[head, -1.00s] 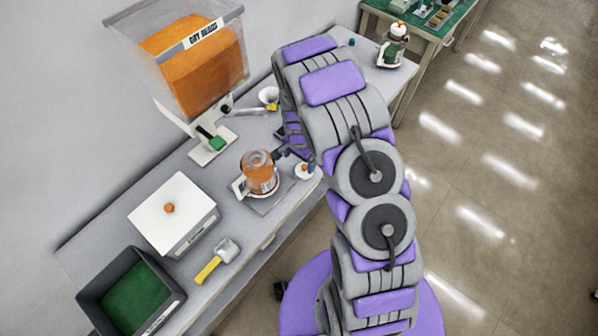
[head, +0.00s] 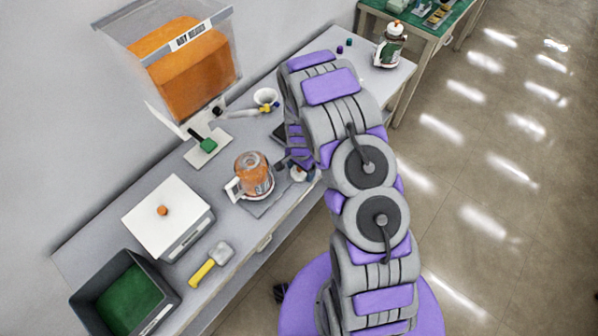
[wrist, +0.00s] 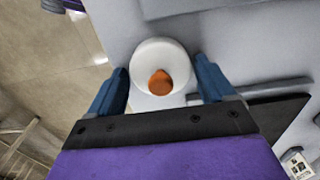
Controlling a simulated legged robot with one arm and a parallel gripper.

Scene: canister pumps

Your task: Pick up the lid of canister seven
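A round white lid with an orange knob (wrist: 160,82) lies on the grey table top in the wrist view. I take this lid (wrist: 155,52) to be canister seven's; I can read no number. My gripper (wrist: 160,66) is open, with one blue finger on each side of the lid and the knob between them. In the head view the lid (head: 299,176) is partly hidden by my gripper (head: 294,162). An open glass canister (head: 254,178) with orange contents and a white handle stands on a grey plate left of the lid.
A large hopper (head: 190,75) of orange material stands against the wall. A white box (head: 165,218), a yellow-handled scoop (head: 211,264) and a dark bin (head: 125,300) are at the left. A lidded canister (head: 390,46) stands at the far right.

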